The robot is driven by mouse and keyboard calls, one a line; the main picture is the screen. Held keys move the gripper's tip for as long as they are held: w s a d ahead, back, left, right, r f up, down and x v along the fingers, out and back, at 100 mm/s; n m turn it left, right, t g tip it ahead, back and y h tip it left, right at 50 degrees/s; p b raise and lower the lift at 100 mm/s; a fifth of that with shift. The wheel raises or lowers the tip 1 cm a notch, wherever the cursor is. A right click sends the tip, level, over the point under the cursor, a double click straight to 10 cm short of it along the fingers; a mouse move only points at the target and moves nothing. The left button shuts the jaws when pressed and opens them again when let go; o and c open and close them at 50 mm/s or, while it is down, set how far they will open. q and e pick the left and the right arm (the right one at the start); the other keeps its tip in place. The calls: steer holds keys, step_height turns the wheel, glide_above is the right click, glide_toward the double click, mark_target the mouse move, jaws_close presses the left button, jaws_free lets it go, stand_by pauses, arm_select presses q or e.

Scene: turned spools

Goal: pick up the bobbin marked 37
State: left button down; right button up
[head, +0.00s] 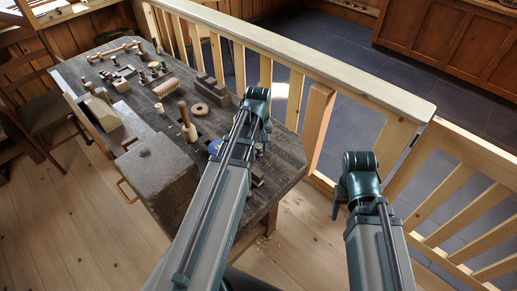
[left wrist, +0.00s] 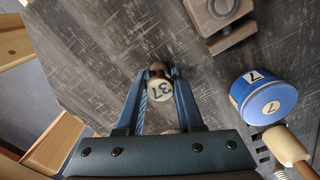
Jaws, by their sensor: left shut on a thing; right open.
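The bobbin marked 37 (left wrist: 159,88) shows in the left wrist view, with a pale end bearing the number and a dark brown part beyond it. My left gripper (left wrist: 161,73) is shut on it, one blue finger on each side. In the head view my left gripper (head: 265,136) is over the right part of the dark workbench (head: 265,180), and I cannot make out the bobbin there. Whether the bobbin touches the bench is not clear. My right gripper (head: 337,208) is open and empty, off the bench to the right.
A blue round tin marked 7 (left wrist: 265,99) lies to the right of the bobbin, beside a pale-headed mallet (left wrist: 285,145) and a wooden block (left wrist: 215,12). Several tools and turned pieces cover the bench's far left. A wooden railing (head: 300,60) runs along its far side.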

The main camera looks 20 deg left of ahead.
mark_target(259, 145)
arm_select(q)
step_height(259, 145, up, 10)
steer(key=p, duration=1)
